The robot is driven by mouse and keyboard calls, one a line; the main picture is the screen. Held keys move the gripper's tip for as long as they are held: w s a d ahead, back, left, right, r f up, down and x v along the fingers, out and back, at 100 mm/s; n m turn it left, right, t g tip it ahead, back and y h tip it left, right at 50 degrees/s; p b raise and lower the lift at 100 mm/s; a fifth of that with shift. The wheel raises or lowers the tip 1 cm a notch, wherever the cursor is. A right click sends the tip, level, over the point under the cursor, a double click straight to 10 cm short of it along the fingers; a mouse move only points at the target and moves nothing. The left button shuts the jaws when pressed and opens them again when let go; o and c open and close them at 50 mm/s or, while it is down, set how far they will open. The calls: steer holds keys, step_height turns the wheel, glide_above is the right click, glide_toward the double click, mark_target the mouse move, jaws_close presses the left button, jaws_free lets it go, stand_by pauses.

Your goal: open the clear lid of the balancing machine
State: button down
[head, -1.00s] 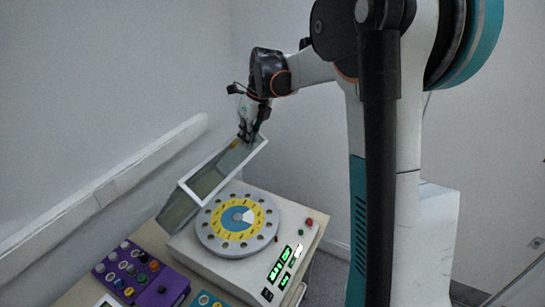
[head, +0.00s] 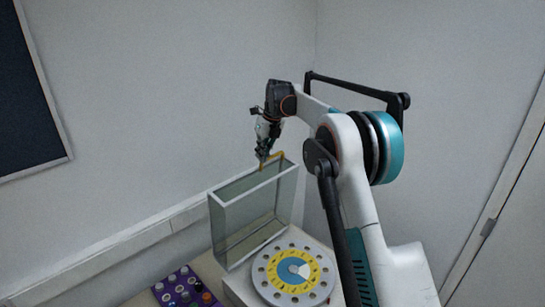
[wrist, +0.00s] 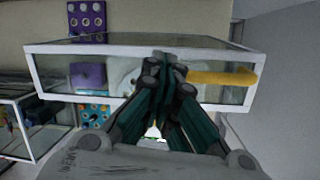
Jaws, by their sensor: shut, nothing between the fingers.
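The clear lid (head: 250,222), a glassy box with a white frame, stands raised and nearly upright at the back of the balancing machine (head: 238,288). The machine's round disc (head: 262,263), with a yellow and blue centre, lies uncovered in front of it. A yellow handle (head: 274,157) sits at the lid's upper edge. My gripper (head: 262,159) is shut and empty, fingertips down beside the handle. In the wrist view, the fingertips (wrist: 166,62) overlap the lid's white frame (wrist: 33,72), left of the handle (wrist: 225,76); whether they touch it I cannot tell.
A purple block with several coloured knobs (head: 180,288) lies at the lower left, next to the machine. A wall with a ledge (head: 150,240) runs close behind the lid. A dark board (head: 30,100) hangs at far left.

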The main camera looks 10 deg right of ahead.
steer(key=shift+w+a+f+p, duration=0.15)
steer(key=shift+w+a, duration=0.15)
steer(key=shift+w, duration=0.2)
steer(key=shift+w+a+r+p, duration=0.1)
steer(key=shift+w+a, duration=0.2)
steer(key=shift+w, duration=0.25)
steer(key=shift+w+a+f+p, duration=0.15)
steer(key=shift+w+a, duration=0.15)
steer(key=shift+w, duration=0.2)
